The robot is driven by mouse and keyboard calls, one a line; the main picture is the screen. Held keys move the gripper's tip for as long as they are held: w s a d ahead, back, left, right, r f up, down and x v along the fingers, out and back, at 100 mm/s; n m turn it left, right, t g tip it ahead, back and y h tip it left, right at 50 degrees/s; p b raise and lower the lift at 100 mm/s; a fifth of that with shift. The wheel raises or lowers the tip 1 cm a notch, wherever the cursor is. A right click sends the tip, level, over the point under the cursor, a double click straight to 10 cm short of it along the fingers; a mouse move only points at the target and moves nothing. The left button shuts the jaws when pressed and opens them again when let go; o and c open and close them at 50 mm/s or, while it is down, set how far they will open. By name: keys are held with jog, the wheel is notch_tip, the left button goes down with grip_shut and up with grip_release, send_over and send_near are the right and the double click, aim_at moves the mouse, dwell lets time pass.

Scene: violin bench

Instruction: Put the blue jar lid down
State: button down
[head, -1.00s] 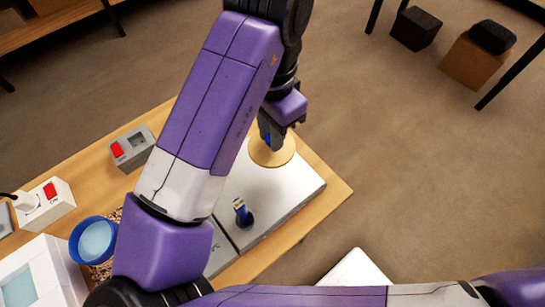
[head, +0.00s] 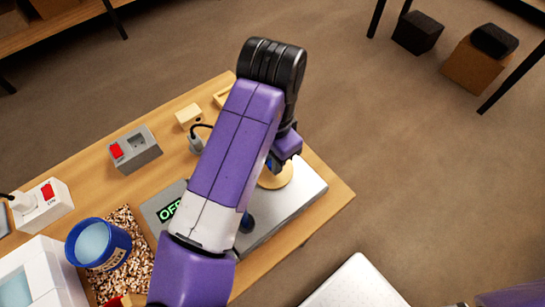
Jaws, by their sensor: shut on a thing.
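My gripper (head: 272,165) is mostly hidden behind my own arm, at the right end of the bench. It is shut on a small blue part at the middle of a round tan disc (head: 276,178), which appears to be the blue jar lid. The disc is over the silver plate; I cannot tell whether it touches it. The blue jar (head: 98,243) stands open at the left, with pale blue contents showing.
The silver plate (head: 290,212) belongs to a grey device with a green OFF display (head: 170,209). A dark blue knob-like thing (head: 247,223) stands on it. A grey switch box (head: 135,148) and white power strip (head: 42,203) stand behind.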

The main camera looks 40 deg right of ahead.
jog(key=shift+f, duration=0.15)
jog(key=c, duration=1.3)
grip_release()
notch_tip(320, 180, up, 12)
jog(key=shift+r+p, duration=0.2)
jog(key=shift+p, duration=0.65)
